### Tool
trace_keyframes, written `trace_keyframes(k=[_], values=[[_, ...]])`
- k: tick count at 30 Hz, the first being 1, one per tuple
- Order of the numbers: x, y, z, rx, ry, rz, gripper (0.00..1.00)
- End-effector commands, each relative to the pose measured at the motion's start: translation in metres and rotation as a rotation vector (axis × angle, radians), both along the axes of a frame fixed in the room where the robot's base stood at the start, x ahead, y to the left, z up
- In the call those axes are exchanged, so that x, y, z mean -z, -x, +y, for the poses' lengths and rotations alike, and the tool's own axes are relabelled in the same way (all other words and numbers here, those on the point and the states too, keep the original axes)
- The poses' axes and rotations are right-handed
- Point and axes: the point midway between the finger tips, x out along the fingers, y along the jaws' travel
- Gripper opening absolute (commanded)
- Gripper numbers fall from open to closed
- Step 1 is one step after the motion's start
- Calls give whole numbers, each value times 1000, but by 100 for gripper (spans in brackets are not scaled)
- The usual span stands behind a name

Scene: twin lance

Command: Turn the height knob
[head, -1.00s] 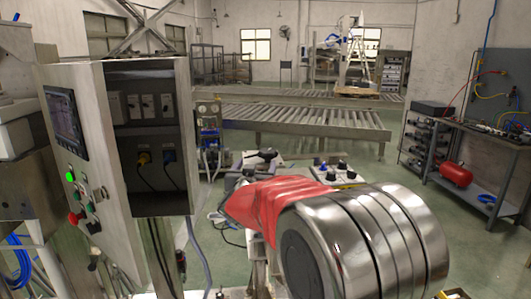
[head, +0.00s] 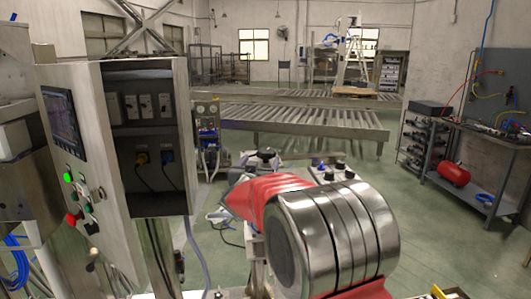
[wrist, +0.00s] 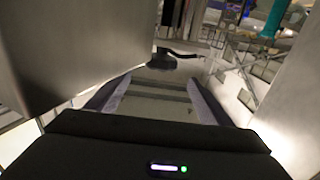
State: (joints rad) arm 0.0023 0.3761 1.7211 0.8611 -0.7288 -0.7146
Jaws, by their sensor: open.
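In the wrist view a dark round knob-like part (wrist: 165,60) with a dark arm or cable running right from it lies ahead of the fingers. I cannot tell whether it is the height knob. My gripper (wrist: 158,84) is open, its two fingers pointing toward that part, with nothing held between them. In the head view a pale box with several dark knobs (head: 331,168) stands beyond my red and chrome arm, and a black part (head: 262,160) lies left of it. My gripper is hidden behind my arm there.
A control cabinet (head: 155,135) with a screen and buttons stands close on the left. A roller conveyor (head: 285,118) crosses behind. A workbench (head: 478,140) is at the right. In the wrist view a large grey metal face (wrist: 70,45) is close on the left.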

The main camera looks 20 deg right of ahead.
Motion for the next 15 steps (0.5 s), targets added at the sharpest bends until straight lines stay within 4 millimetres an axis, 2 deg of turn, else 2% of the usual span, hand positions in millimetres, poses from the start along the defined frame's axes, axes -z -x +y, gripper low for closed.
trace_keyframes(k=[15], values=[[1, -58, -35, 1, -1, 1, 74]])
